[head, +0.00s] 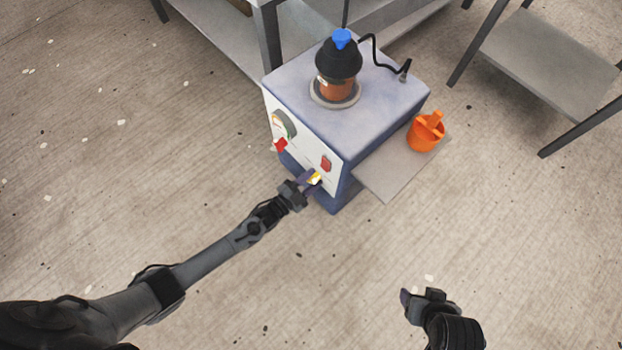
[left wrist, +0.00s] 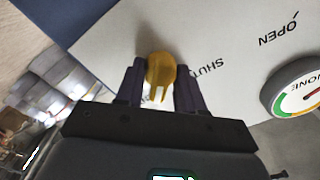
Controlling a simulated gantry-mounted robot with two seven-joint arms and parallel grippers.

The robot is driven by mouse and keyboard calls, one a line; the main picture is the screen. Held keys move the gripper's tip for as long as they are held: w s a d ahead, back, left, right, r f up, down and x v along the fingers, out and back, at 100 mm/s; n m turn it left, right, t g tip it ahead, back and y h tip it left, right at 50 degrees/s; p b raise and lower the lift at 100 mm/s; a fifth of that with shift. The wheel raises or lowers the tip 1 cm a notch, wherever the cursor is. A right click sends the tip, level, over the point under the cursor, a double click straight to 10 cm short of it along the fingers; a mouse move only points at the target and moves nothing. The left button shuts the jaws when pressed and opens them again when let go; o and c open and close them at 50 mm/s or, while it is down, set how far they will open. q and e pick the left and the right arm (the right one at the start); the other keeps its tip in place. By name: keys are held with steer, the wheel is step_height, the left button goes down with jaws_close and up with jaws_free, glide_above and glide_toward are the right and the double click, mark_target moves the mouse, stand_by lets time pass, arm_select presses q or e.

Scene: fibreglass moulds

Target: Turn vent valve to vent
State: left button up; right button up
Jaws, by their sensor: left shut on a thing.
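A yellow valve handle (head: 316,177) sits low on the white front panel (head: 302,148) of a blue-grey cabinet. My left gripper (head: 308,183) reaches the panel and is shut on this handle. In the left wrist view the handle (left wrist: 160,72) stands between the two dark fingers (left wrist: 161,88). Upside-down "SHUT" and "OPEN" lettering shows to its right; any vent label cannot be read. My right gripper (head: 417,299) is in the lower right of the head view, away from the cabinet; its jaw opening is unclear.
Red handles (head: 280,145) (head: 326,163) and a round gauge (head: 285,124) share the panel. A black-and-orange vessel with a blue top (head: 338,62) stands on the cabinet. An orange container (head: 425,134) sits on the side shelf (head: 389,178). The floor in front is clear.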

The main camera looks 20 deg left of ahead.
arm_select(q)
steer(key=shift+f, duration=0.1)
stand_by(0.5)
steer(key=o, duration=0.7)
steer(key=shift+c, duration=0.2)
steer(key=shift+s+a+p, duration=0.25)
steer(key=shift+s+p, duration=0.15)
steer(key=shift+s, duration=0.05)
steer(key=p+v, duration=0.3)
steer(key=v, duration=0.7)
steer(key=shift+p, duration=0.3)
